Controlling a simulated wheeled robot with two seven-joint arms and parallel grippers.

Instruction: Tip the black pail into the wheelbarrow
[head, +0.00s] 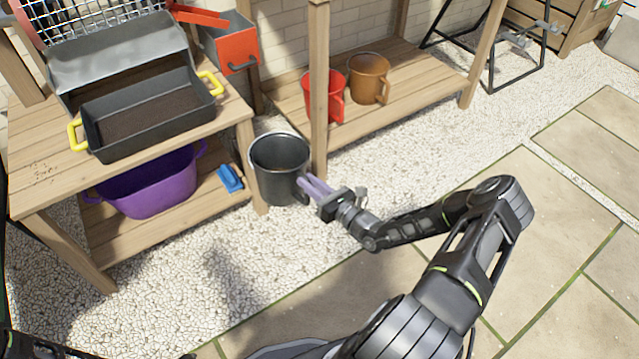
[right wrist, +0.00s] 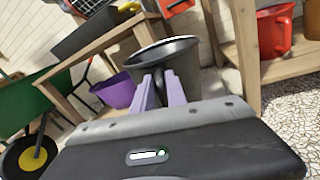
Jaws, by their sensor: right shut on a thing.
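The black pail (head: 275,172) is upright, its open top facing up, in front of the potting bench's right leg. My right gripper (head: 305,184) is shut on the handle at the pail's near right side. In the right wrist view the pail (right wrist: 185,65) stands just beyond the two purple fingers (right wrist: 160,90), which are on its handle. I cannot tell whether its base is clear of the gravel. A green wheelbarrow (right wrist: 20,108) with a black wheel and yellow hub shows at the left of the right wrist view. It is not seen in the head view. My left gripper is out of view.
The wooden bench (head: 60,190) holds a dark tray (head: 150,143) with yellow handles. A purple tub (head: 150,190) and blue brush (head: 229,179) are on its lower shelf. A red jug (head: 318,95) and brown pot (head: 368,75) stand on another shelf. The gravel in front is clear.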

